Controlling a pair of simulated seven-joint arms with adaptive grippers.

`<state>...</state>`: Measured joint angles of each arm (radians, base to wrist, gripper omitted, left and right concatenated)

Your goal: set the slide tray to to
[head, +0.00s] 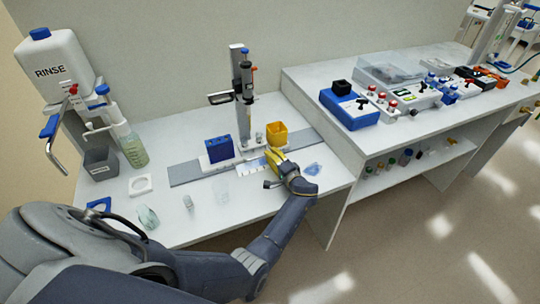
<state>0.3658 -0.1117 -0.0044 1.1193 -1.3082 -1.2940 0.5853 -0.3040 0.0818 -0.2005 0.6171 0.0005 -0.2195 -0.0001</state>
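A white slide tray (240,158) sits on a long grey rail (192,172) on the low bench. It carries a blue box (219,149) at its left and a yellow cup (277,134) at its right. A white strip with marks (248,168) lies at its front edge. My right gripper is out of view.
An upright stand (243,90) rises behind the tray. A RINSE bottle (57,72), a green-liquid bottle (134,150), a grey bin (100,163) and small glassware (148,217) stand at left. A higher bench (300,82) with instruments borders the right.

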